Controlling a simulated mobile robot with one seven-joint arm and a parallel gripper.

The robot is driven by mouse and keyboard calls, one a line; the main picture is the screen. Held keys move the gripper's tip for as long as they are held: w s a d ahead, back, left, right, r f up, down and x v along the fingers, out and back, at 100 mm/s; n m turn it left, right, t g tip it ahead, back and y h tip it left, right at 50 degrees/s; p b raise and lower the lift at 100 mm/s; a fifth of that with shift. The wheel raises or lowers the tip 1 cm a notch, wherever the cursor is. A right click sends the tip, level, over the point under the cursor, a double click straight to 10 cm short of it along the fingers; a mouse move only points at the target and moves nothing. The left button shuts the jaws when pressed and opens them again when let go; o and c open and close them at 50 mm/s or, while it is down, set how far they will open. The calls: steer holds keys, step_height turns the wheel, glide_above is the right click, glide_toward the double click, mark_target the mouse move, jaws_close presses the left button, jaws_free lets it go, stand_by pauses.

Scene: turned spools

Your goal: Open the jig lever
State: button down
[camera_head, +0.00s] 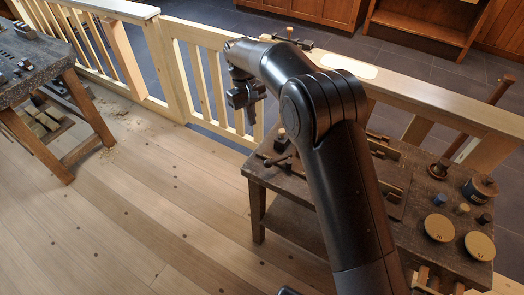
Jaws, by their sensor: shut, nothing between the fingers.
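My gripper (241,104) hangs at the end of my black arm, above and left of the right-hand workbench, in front of the pale railing. It is small and dark here; its fingers look shut and empty. It is well apart from everything on the bench. A jig-like fixture with brass-coloured bars (391,189) lies on the bench to the right of my arm. I cannot make out for sure which part is its lever, or how it stands. My arm hides the middle of the bench and perhaps part of the fixture.
The dark workbench (424,222) also bears a vise-like tool (274,160), two round tan discs (439,228) (479,246), a dark round tin (480,188) and small pegs. A pale wooden railing (425,92) runs behind. Another bench (38,71) stands left. The plank floor between is open.

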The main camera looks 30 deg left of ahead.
mark_target(278, 160)
steer(key=x, duration=0.9)
steer(key=shift+d+f, duration=0.1)
steer(key=shift+f, duration=0.25)
steer(key=shift+s+d+f, duration=0.2)
steer(key=shift+s+d, duration=0.1)
steer(key=shift+d, duration=0.3)
steer(key=shift+s+d+f, duration=0.15)
steer(key=shift+s+d, duration=0.15)
steer(key=shift+d, duration=0.3)
steer(key=shift+s+d+f, duration=0.1)
steer(key=shift+s+d, duration=0.2)
steer(key=shift+d, duration=0.25)
